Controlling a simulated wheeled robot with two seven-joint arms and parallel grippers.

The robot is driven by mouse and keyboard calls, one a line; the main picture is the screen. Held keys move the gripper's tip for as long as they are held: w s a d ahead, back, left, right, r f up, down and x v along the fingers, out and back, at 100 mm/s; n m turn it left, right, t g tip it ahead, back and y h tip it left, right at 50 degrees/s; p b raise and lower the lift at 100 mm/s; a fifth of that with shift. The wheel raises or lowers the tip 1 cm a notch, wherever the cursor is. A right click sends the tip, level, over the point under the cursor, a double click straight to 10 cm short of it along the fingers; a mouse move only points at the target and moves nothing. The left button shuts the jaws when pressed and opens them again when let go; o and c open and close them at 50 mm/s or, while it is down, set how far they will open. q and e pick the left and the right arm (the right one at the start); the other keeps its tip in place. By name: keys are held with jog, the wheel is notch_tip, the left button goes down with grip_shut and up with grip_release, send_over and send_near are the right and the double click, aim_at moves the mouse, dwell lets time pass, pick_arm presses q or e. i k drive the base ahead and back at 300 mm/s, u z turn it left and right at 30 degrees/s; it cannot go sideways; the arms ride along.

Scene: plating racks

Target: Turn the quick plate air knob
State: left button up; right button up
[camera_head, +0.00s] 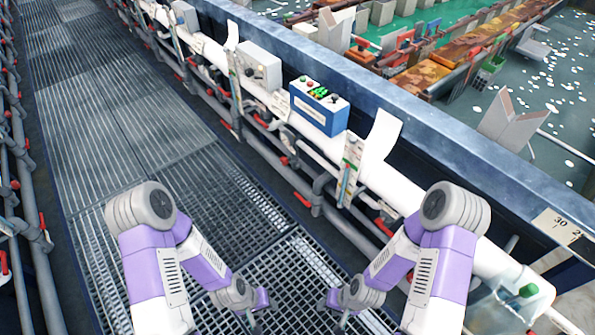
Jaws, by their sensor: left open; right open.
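I cannot tell for certain which part is the quick plate air knob. A blue control box (318,110) with a white top and small red, green and dark controls sits on the white pipe at upper middle. A grey box (259,68) with a small round front detail stands left of it. A green knob (528,290) shows at the lower right, by a clear box. My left gripper (258,309) and my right gripper (334,307) are open and empty, low over the floor grating, well apart from all of these.
A long white pipe (420,205) runs diagonally beside the walkway, with red-handled valves (302,199) and grey pipes below it. A gauge strip (349,172) stands on it. The grating (130,130) is clear. Behind the tank edge (400,100) lie greenish liquid and racks.

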aim_at(284, 161)
jog(key=u, duration=0.55)
jog(key=k, duration=1.3)
jog(key=u, duration=0.75)
jog(key=i, duration=3.25)
jog(key=z, duration=1.6)
jog(key=i, duration=1.1)
jog(key=z, duration=1.2)
jog(key=i, duration=0.2)
jog(key=z, duration=0.15)
